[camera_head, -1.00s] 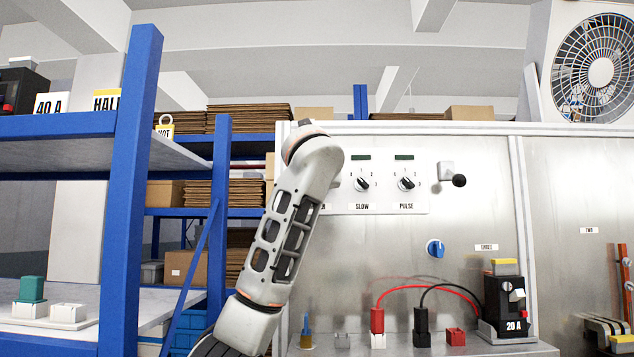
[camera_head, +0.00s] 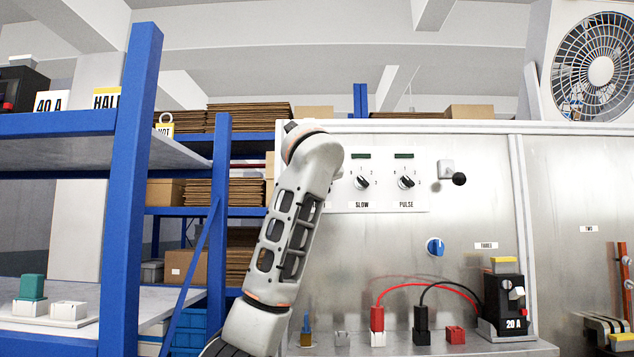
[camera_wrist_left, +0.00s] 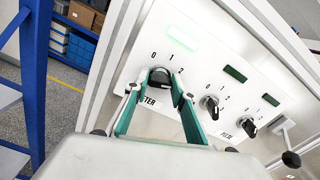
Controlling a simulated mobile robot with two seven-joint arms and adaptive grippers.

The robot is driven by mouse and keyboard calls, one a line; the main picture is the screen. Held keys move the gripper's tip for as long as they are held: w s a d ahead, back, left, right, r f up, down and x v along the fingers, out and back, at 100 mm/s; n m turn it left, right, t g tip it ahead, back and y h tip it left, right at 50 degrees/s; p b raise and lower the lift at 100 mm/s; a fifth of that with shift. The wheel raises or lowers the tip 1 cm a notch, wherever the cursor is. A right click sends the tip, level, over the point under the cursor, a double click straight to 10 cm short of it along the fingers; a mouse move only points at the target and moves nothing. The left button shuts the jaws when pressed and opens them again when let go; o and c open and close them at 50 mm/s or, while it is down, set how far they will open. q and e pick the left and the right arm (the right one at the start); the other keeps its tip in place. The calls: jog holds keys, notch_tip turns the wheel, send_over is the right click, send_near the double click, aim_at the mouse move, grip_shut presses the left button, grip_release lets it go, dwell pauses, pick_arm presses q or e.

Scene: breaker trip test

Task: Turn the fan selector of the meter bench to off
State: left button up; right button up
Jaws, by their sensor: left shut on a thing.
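The meter bench's white selector panel (camera_head: 380,190) carries a row of black rotary selectors. In the left wrist view the left selector (camera_wrist_left: 160,78) has the digits 0, 1 and 2 around it, a label partly covered that ends in "ETER", and a brightly lit green display above. My left gripper (camera_wrist_left: 168,88) is shut on this selector, its green-lined fingers on either side. Its pointer direction is hard to make out. In the head view my left arm hides this selector and the gripper. I see no label reading "fan". My right gripper is not in view.
Selectors marked SLOW (camera_head: 362,183) and PULSE (camera_head: 406,182) sit to the right, then a black-ball lever (camera_head: 459,179). Below are a blue knob (camera_head: 435,247), plugs with red and black cables, and a 20 A breaker (camera_head: 505,300). A fan (camera_head: 600,70) stands above; blue shelving (camera_head: 130,180) is at left.

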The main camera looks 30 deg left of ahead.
pick_arm(q)
jog(key=n+p, duration=0.1)
jog(key=n, duration=2.2)
jog(key=shift+f+p, duration=0.1)
jog(key=shift+p, duration=0.3)
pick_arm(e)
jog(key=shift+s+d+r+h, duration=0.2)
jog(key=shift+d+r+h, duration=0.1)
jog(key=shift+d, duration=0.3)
pick_arm(q)
jog(key=shift+n, duration=0.3)
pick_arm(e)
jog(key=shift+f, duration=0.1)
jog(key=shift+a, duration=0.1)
pick_arm(q)
jog(key=o, duration=1.1)
